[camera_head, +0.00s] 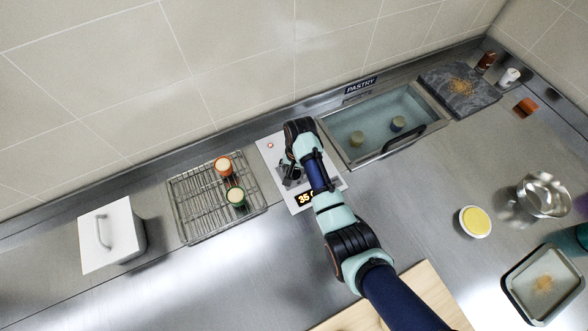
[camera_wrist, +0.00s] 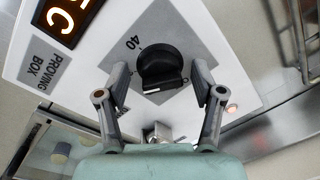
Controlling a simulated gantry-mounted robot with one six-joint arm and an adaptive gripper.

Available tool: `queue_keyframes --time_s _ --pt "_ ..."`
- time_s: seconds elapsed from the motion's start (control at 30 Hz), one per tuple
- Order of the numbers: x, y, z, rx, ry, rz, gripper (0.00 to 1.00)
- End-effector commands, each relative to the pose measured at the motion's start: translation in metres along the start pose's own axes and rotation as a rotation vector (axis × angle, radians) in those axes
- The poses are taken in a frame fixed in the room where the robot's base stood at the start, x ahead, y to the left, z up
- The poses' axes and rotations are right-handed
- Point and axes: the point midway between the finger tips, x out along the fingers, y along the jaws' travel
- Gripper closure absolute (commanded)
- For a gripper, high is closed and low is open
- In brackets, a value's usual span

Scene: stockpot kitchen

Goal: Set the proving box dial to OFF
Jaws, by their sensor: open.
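The black dial (camera_wrist: 160,62) sits on a grey square of the white panel labelled PROVING BOX (camera_wrist: 42,68) in the wrist view. A "40" mark shows beside the dial; other marks are hidden or not legible. A pale line shows on the dial's edge nearest my wrist. My gripper (camera_wrist: 161,80) is open, with one finger on each side of the dial; I cannot tell if they touch it. In the head view the panel (camera_head: 271,158) lies under my gripper (camera_head: 291,172), which hides the dial. The lit display (camera_head: 305,197) appears to start with 35.
A small orange lamp (camera_wrist: 232,108) is on the panel. Left of the panel are a wire rack (camera_head: 187,207) with two cups and a white lidded box (camera_head: 106,237). Right is a glass-covered basin (camera_head: 376,122) with a dark handle. A wooden board (camera_head: 428,293) lies in front.

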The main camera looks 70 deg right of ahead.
Motion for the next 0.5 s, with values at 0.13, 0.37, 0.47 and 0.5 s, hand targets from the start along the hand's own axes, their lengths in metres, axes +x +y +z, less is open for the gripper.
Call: queue_keyframes --time_s 0.13,0.37,0.47,0.5 --pt "-0.0003 0.0 0.0001 0.0 0.0 0.0 0.44" --pt "-0.0004 0.0001 0.0001 0.0 0.0 0.0 0.83" --pt "-0.0004 0.0002 0.0001 0.0 -0.001 0.0 0.92" --pt "-0.0005 0.0002 0.0001 -0.001 -0.001 0.0 0.92"
